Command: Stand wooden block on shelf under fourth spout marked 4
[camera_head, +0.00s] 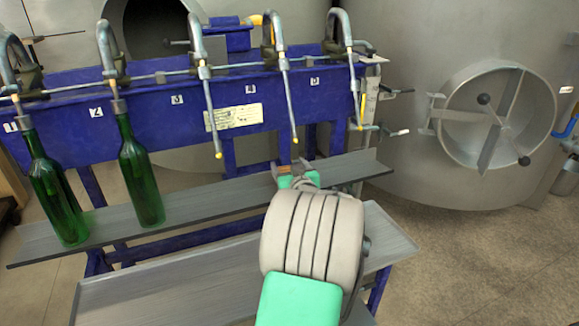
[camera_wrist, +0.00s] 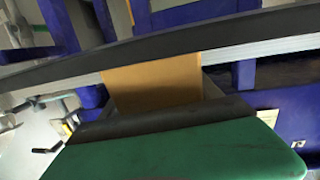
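The wooden block shows as a small orange-tan patch (camera_head: 285,169) at the end of my gripper (camera_head: 291,170), between its grey fingertips. In the wrist view its plain tan face (camera_wrist: 155,82) stands beyond my dark gripper edge, which hides part of it. Whether the fingers press on it is not clear. The block is by the grey shelf (camera_head: 205,198), below the tip of the fourth spout (camera_head: 287,97); contact with the shelf cannot be told. The label 4 (camera_head: 250,89) is on the blue beam.
Green bottles stand on the shelf under the first (camera_head: 57,190) and second (camera_head: 141,175) spouts. The third spout (camera_head: 208,95) and fifth spout (camera_head: 352,70) hang nearby with no bottle under them. A lower grey tray (camera_head: 165,290) lies below. Steel tanks stand behind.

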